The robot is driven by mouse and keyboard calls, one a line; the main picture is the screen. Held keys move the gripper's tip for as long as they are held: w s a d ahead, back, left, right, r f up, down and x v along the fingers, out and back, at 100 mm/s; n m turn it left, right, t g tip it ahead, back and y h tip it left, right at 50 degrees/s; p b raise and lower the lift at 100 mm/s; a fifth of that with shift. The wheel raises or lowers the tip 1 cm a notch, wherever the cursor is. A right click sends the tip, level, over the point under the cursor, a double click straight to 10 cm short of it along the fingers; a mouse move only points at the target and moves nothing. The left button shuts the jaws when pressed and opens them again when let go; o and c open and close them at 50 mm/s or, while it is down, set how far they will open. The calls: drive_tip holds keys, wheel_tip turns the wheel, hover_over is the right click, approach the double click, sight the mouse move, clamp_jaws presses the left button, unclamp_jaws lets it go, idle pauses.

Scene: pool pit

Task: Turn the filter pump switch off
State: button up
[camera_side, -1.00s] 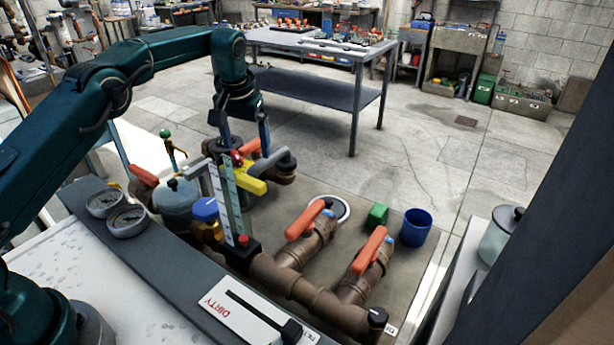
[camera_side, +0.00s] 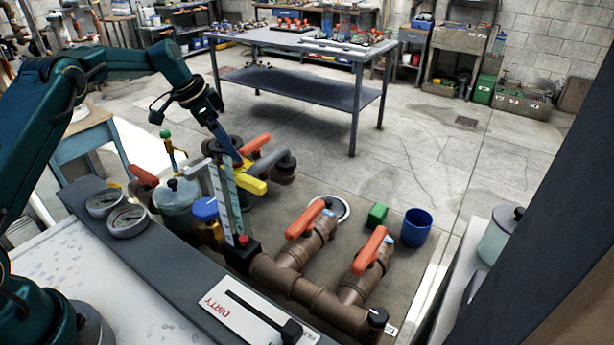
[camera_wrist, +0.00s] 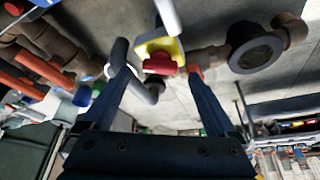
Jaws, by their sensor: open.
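A yellow box (camera_side: 253,186) stands among the pipes, left of centre in the side view. In the wrist view the yellow box (camera_wrist: 172,46) carries a red switch piece (camera_wrist: 163,64) on its face. The red piece is hidden behind my fingers in the side view. My gripper (camera_side: 237,160) slants down from the upper left, its tips at the box. In the wrist view my gripper (camera_wrist: 160,73) is open, one finger on each side of the red piece. I cannot tell whether the fingers touch it.
Orange-handled valves (camera_side: 304,220) on brown pipes (camera_side: 310,293) lie to the right. A clear gauge tube (camera_side: 223,205) stands just in front of the box. A blue cup (camera_side: 416,227) and green block (camera_side: 376,214) sit farther right. A workbench (camera_side: 300,40) stands behind.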

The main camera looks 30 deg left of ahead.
drive_tip(key=shift+x, duration=1.05)
drive_tip(key=c, duration=1.4)
drive_tip(key=shift+o, duration=0.2)
drive_tip(key=shift+d+r+n+t+y, duration=0.15)
drive_tip(key=shift+n+y, duration=0.4)
drive_tip(key=shift+n, duration=0.85)
drive_tip(key=shift+f+n+t+y, duration=0.15)
drive_tip(key=shift+n+y, duration=0.4)
drive_tip(key=shift+n, duration=0.85)
drive_tip(key=o, duration=1.4)
drive_tip(key=shift+c, duration=0.2)
drive_tip(key=shift+r, duration=0.1)
